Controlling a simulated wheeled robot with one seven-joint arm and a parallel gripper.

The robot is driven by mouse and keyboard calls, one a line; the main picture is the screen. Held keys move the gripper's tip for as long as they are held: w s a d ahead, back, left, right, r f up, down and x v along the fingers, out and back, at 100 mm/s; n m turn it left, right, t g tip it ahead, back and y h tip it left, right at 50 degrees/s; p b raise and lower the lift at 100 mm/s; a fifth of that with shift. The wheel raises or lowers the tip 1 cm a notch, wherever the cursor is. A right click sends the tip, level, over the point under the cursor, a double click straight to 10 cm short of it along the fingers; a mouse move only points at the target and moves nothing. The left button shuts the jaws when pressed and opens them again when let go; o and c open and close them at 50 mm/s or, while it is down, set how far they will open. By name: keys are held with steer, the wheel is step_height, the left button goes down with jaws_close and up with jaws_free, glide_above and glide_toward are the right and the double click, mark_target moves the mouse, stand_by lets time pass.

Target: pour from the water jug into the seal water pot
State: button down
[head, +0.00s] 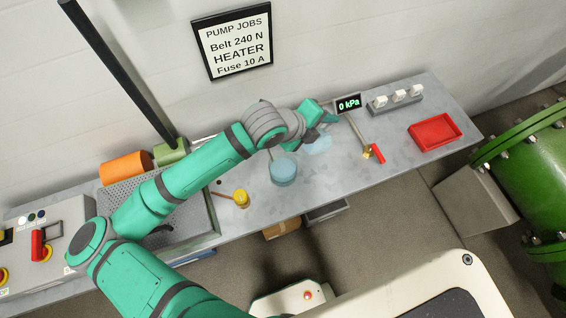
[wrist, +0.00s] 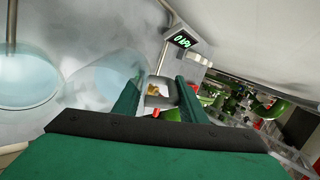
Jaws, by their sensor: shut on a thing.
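The water jug (head: 318,145) is a pale, see-through blue vessel just below my gripper in the head view. It also shows faintly in the wrist view (wrist: 108,78), left of the fingers. My gripper (head: 330,117) is shut on a grey piece between its fingers, which looks like the jug's handle. The seal water pot (head: 283,172) appears to be the blue translucent round vessel on the bench, left of the jug. In the wrist view the pot (wrist: 25,82) is at the far left, apart from the jug. No stream shows. The jug's exact tilt is unclear.
The grey bench (head: 400,150) holds a red tray (head: 436,129) at right and a red-handled valve (head: 377,153). A gauge (head: 348,103) reads 0 kPa behind the gripper. A yellow piece (head: 241,197) lies left of the pot. A green pipe (head: 530,160) stands at far right.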

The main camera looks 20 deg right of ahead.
steer(key=shift+d, duration=0.15)
steer(key=f, duration=0.1)
steer(key=f+y, duration=0.1)
steer(key=shift+w+d+f+y, duration=0.1)
steer(key=shift+d+f+y, duration=0.2)
steer(key=shift+d+f, duration=0.05)
steer(key=shift+w+d+f+g+y, duration=0.2)
steer(key=shift+d+f+g+y, duration=0.25)
steer(key=shift+d+y, duration=0.35)
steer(key=shift+w+d+f+g+y, duration=0.25)
steer(key=shift+d+f+y, duration=0.3)
steer(key=shift+y, duration=0.45)
steer(key=shift+w+d+f+y, duration=0.1)
steer(key=shift+d+f+y, duration=0.5)
steer(key=shift+y, duration=0.2)
steer(key=shift+w+d+f+g+y, duration=0.15)
steer(key=shift+f+g+y, duration=0.1)
steer(key=shift+f+y, duration=0.25)
steer(key=shift+s+d+f+g+y, duration=0.15)
steer(key=shift+f+g+y, duration=0.15)
steer(key=shift+y, duration=0.2)
steer(key=shift+w+f, duration=0.1)
